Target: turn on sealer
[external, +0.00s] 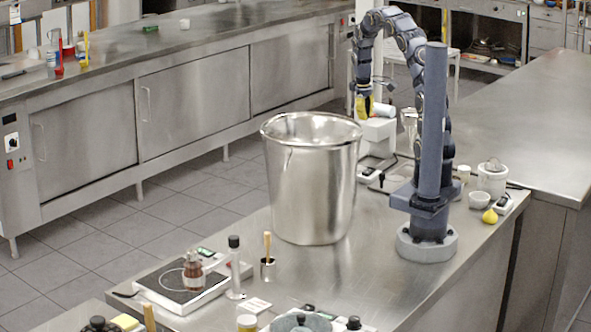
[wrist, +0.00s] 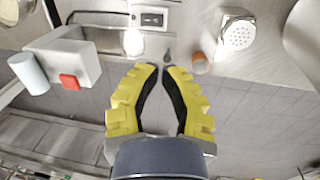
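The white machine (external: 377,136), which looks like the sealer, stands on the steel counter behind the big pot. In the wrist view its white body (wrist: 75,55) has a red button (wrist: 70,81) and a pale cylinder (wrist: 29,73) at its left. A dark rocker switch in a light frame (wrist: 152,18) lies at the top of the wrist view. My gripper (external: 362,118) is above and just left of the machine. In the wrist view its yellow fingers (wrist: 162,68) have their tips almost together, with nothing visible between them. The tips look apart from the switch and the button.
A large steel pot (external: 312,185) stands left of my arm. A white jar (external: 492,178), a small bowl (external: 479,200) and a yellow object (external: 490,217) sit at its right. A hot plate with a bottle (external: 193,273) is at front left. The wrist view shows a perforated shaker top (wrist: 238,33).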

